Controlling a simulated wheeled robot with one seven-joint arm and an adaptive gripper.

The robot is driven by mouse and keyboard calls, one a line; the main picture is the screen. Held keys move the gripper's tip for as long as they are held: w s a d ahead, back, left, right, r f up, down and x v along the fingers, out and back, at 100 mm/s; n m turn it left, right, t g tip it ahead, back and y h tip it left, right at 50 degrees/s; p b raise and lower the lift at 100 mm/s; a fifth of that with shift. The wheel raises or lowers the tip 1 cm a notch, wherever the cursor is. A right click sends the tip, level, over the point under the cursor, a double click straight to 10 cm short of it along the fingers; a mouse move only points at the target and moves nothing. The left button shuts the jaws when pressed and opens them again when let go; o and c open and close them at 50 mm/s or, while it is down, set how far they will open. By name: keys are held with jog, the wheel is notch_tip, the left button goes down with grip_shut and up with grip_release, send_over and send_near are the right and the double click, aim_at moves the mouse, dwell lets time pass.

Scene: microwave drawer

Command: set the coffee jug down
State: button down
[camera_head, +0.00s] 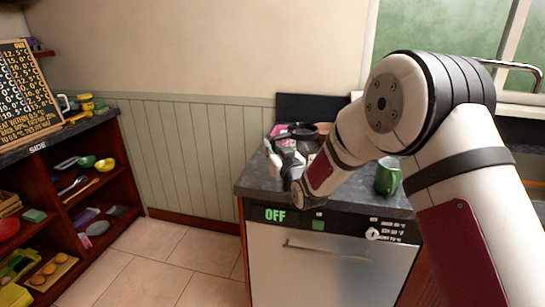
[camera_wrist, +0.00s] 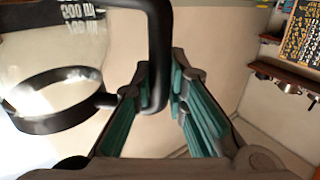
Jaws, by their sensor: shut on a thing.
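The coffee jug (camera_wrist: 60,50) fills the upper left of the wrist view. It is clear glass with white print, a black band and a black handle (camera_wrist: 159,45). My gripper (camera_wrist: 160,78) has its teal-padded fingers on either side of the handle and is shut on it. In the head view my gripper (camera_head: 288,168) is over the left part of the dark counter (camera_head: 250,180). The jug is hard to make out there among dark and pale shapes around the gripper. I cannot tell whether its base touches the counter.
A green mug (camera_head: 388,176) stands on the counter to the right of my gripper. Below is a white-fronted appliance (camera_head: 320,262) marked OFF. A dark red shelf unit (camera_head: 110,180) with dishes and a menu board (camera_head: 25,95) stands at left. Tiled floor lies between.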

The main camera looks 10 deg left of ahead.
jog(key=shift+f, duration=1.2)
jog(key=shift+f, duration=0.15)
jog(key=c, duration=1.6)
grip_release()
jog(key=v, duration=1.2)
jog(key=shift+s, duration=0.1)
